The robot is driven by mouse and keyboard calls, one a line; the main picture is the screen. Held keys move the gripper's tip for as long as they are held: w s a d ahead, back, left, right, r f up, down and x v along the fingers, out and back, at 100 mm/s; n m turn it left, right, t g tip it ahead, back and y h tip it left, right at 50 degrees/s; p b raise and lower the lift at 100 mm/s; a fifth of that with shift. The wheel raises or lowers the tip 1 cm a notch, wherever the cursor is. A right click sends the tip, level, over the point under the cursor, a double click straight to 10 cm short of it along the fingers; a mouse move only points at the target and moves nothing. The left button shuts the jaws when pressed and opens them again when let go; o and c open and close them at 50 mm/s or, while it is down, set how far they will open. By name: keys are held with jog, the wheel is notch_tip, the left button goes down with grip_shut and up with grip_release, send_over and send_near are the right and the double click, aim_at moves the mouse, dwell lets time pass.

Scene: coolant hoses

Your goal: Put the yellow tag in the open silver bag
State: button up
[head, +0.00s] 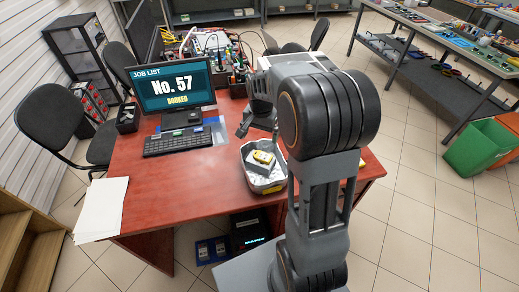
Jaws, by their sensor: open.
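A pale grey open container (279,181), possibly the silver bag, stands near the front edge of the red desk. A yellow and white item (263,157) lies in it on pale lining; I cannot tell whether it is the yellow tag. A small yellow spot (361,163) shows at the desk's right side, partly behind my arm. My gripper (259,132) is open above the desk, just behind the container and apart from it. My arm hides part of the desk on the right.
A monitor (176,88) reading "No. 57 BOOKED" and a keyboard (178,141) stand left on the red desk (190,200). Tools and cables crowd its back. White paper (101,208) lies at the front left corner. The front middle is clear. A green bin (470,152) stands far right.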

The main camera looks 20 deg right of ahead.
jog(key=s+a+r+n+t, duration=0.1)
jog(key=s+a+r+n, duration=0.2)
jog(key=s, duration=0.5)
jog(key=s+a+r+n+t, duration=0.2)
jog(key=s+a+r+n, duration=0.1)
jog(key=s+a+n, duration=0.2)
jog(key=shift+s+a+n+t, duration=0.3)
jog(key=shift+s+n, duration=0.5)
jog(key=shift+s, duration=0.6)
